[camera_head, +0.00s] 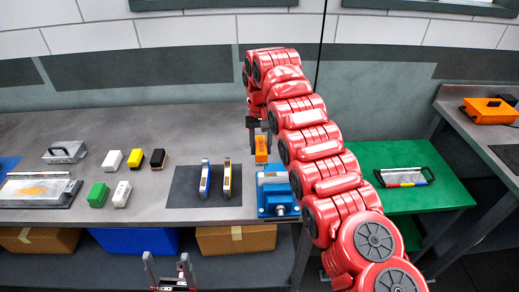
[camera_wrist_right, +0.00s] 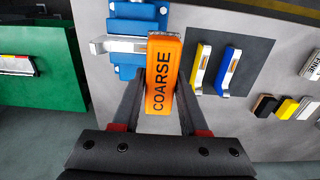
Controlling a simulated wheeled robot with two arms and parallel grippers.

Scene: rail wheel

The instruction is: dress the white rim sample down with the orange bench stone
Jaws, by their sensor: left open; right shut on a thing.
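The orange bench stone (camera_wrist_right: 163,75), marked COARSE, is between the fingers of my right gripper (camera_wrist_right: 160,108), which is shut on it. In the head view the stone (camera_head: 262,150) hangs from the right gripper (camera_head: 259,128) just behind the blue vise (camera_head: 279,203). A white rim sample (camera_wrist_right: 118,45) lies across the blue vise (camera_wrist_right: 138,27) in the right wrist view. The stone's far end overlaps the sample there; I cannot tell whether they touch. My left gripper (camera_head: 170,277) is open and empty at the bottom edge of the head view, in front of the bench.
A dark mat (camera_head: 182,203) left of the vise holds a blue sample (camera_head: 204,179) and a yellow sample (camera_head: 227,179). Several coloured blocks, including a green block (camera_head: 98,194), stand further left. A green table (camera_head: 400,153) is to the right. My right arm crosses the bench's right end.

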